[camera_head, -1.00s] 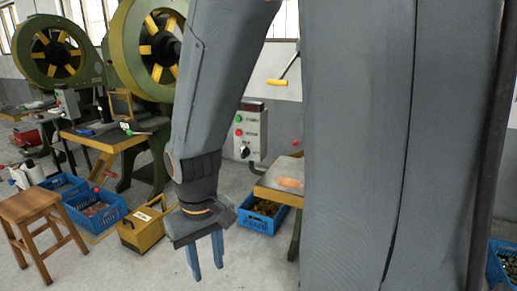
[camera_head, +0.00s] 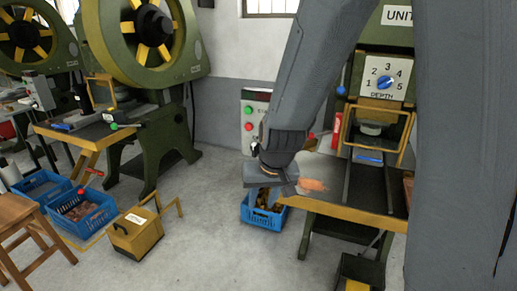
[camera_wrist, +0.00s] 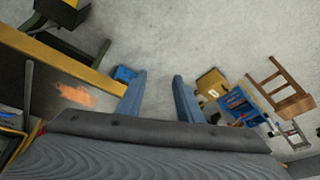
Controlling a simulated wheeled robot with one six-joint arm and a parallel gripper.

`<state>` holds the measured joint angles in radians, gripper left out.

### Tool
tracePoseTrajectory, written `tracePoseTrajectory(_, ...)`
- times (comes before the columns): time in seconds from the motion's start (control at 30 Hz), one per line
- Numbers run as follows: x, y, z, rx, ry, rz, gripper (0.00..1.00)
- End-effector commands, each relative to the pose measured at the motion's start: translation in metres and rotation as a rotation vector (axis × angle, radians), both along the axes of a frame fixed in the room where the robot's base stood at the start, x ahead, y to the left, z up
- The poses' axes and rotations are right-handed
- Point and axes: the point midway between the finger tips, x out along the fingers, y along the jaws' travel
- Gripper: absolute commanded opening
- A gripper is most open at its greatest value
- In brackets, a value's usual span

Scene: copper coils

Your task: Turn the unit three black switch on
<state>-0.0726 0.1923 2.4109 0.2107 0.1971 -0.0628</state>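A grey control box (camera_head: 248,114) with a green button above a red one stands behind my gripper in the head view. My gripper (camera_head: 272,186) hangs in front of the box, beside the work table's left end. In the wrist view my gripper (camera_wrist: 159,76) has its two blue fingers apart with nothing between them. The control box is not clear in the wrist view.
A work table (camera_head: 345,208) with an orange patch (camera_head: 312,185) lies right of my gripper. A blue crate (camera_head: 258,217) stands below it. A yellow box (camera_head: 137,236), a blue crate of parts (camera_head: 85,212) and a wooden stool (camera_head: 22,230) stand left. Floor between is clear.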

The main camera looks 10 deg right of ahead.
Motion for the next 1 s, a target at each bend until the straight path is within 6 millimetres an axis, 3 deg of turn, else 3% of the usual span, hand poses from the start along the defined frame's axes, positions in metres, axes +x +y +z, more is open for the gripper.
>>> tracePoseTrajectory(0.03, 0.038, 0.009, -0.008, 0.007, -0.078, -0.021, 0.33)
tracePoseTrajectory(0.1, 0.090, 0.017, -0.012, 0.008, -0.208, -0.064, 0.33)
tracePoseTrajectory(0.2, 0.157, 0.024, -0.016, -0.008, -0.388, -0.134, 0.33)
tracePoseTrajectory(0.3, 0.210, 0.024, -0.019, -0.053, -0.559, -0.215, 0.33)
tracePoseTrajectory(0.4, 0.250, 0.020, -0.022, -0.123, -0.723, -0.299, 0.33)
tracePoseTrajectory(0.5, 0.273, 0.014, -0.025, -0.214, -0.868, -0.380, 0.33)
tracePoseTrajectory(0.6, 0.282, 0.008, -0.027, -0.309, -0.986, -0.451, 0.33)
tracePoseTrajectory(1.0, 0.281, -0.006, -0.028, -0.491, -1.156, -0.560, 0.33)
